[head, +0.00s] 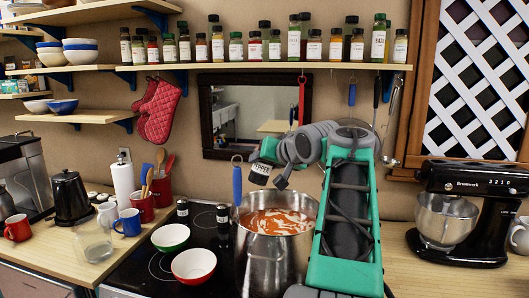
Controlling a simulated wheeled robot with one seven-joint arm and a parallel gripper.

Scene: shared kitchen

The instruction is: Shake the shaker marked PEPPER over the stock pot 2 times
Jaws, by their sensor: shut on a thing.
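The shaker marked PEPPER (259,170) has a white label with dark lettering and is held tilted above the stock pot's left rim. My gripper (271,166) is shut on it; the fingers are small and partly hidden by the wrist. The steel stock pot (257,268) stands on the dark cooktop, full of orange-red soup with pale streaks. My arm covers the pot's right side. The shaker is apart from the pot and the soup.
A spice shelf (260,66) runs above; a black mixer (465,215) stands right.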

